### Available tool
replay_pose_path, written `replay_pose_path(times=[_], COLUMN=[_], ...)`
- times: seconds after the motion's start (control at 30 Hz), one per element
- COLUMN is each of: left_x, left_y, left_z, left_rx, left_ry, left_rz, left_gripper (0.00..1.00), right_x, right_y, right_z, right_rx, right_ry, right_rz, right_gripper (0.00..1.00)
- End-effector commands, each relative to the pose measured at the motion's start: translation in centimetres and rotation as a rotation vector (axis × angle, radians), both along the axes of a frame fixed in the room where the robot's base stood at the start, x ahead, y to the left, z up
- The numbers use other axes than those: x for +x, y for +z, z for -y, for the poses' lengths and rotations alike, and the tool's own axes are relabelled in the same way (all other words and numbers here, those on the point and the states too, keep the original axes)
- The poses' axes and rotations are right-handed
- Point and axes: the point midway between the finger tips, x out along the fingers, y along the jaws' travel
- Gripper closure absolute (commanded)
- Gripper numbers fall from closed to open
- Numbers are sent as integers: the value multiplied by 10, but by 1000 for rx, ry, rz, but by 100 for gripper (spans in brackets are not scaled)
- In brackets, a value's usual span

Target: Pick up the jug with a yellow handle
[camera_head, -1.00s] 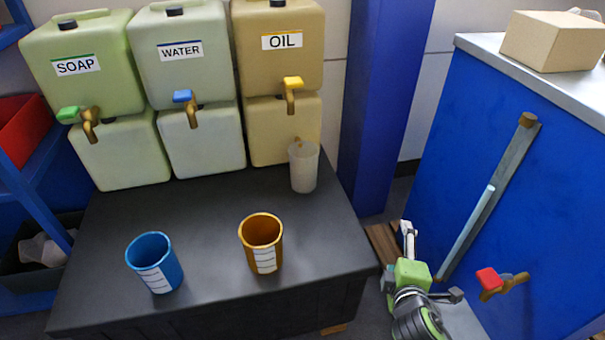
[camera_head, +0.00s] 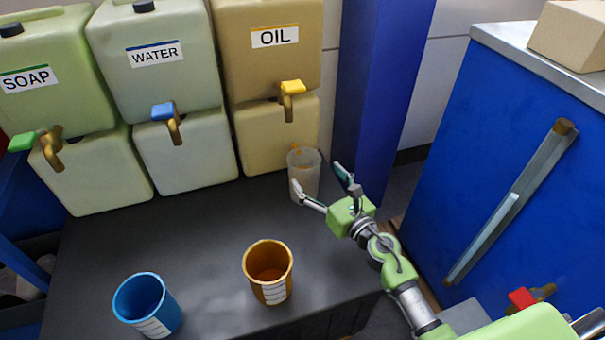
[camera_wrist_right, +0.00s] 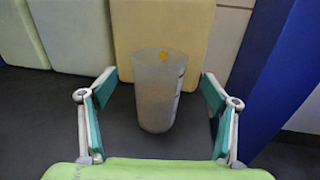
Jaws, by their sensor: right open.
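The jug (camera_head: 304,162) is a translucent, whitish cup standing upright on the dark table under the oil container's tap. A small yellow-orange bit shows at its far rim, also in the right wrist view (camera_wrist_right: 158,92); I cannot make out the handle's full shape. My right gripper (camera_head: 318,179) is open and empty, close to the jug's near right side in the head view. In the wrist view the jug stands centred between the spread fingers, with a gap on each side. My left gripper is not in view.
An orange cup (camera_head: 268,272) and a blue cup (camera_head: 147,305) stand nearer on the table (camera_head: 205,235). Soap, water and oil (camera_head: 268,75) containers with taps stand behind. A blue pillar (camera_head: 375,80) rises right of the jug; a blue cabinet (camera_head: 480,150) stands farther right.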

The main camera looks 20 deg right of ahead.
Motion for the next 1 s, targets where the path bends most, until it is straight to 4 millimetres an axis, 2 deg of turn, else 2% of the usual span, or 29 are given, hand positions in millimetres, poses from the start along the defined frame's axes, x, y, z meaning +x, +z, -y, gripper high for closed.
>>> replay_pose_path(times=[0.1,0.37,0.6,0.9,0.93,1.0], left_x=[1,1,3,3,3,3], left_y=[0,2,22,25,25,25], left_z=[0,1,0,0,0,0], left_rx=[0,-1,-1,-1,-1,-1], left_ry=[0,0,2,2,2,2], left_rz=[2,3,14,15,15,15], left_gripper=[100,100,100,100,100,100], right_x=[16,37,69,74,74,73], right_y=[0,-2,-5,-4,-4,-4], right_z=[-4,-10,-18,-20,-20,-20], right_rx=[1,4,5,3,3,3], right_ry=[-1,-1,-2,-1,-1,-1], right_rz=[1,1,0,-1,-1,-1], right_gripper=[20,20,20,20,25,43])
